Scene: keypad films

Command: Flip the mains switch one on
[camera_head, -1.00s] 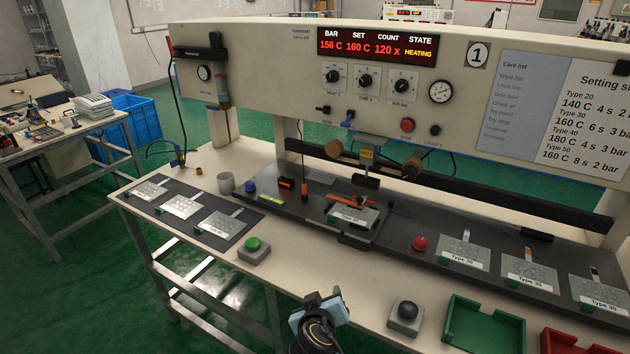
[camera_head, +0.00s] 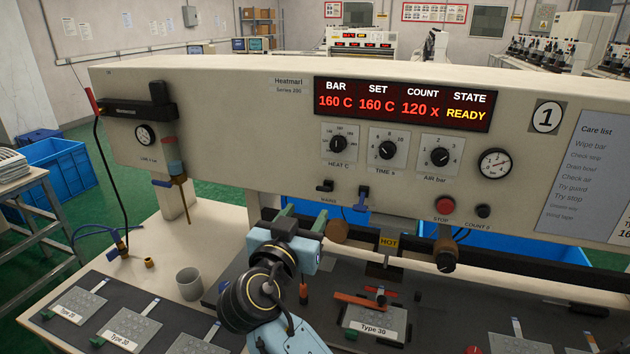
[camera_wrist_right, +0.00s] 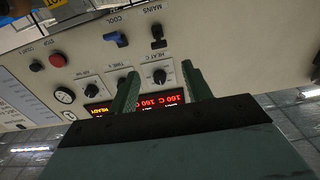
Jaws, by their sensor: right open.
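The mains switch (camera_head: 325,187) is a small black toggle on the machine's front panel, left of the blue cool switch (camera_head: 362,198). In the right wrist view the panel is upside down; the mains switch (camera_wrist_right: 157,36) shows beyond my fingers, beside the blue cool switch (camera_wrist_right: 117,39). I cannot tell its lever position for sure. My right gripper (camera_head: 304,213) is open and empty, below and a little left of the mains switch in the head view. Its two green fingers (camera_wrist_right: 160,74) are spread in the wrist view, apart from the switch. My left gripper is not in view.
The panel carries dials, a red stop button (camera_head: 445,205), a gauge (camera_head: 495,164) and a lit display (camera_head: 402,103) reading READY. Two brown knobs and a HOT label (camera_head: 389,242) hang below. A grey cup (camera_head: 189,283) and keypad films lie on the bench.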

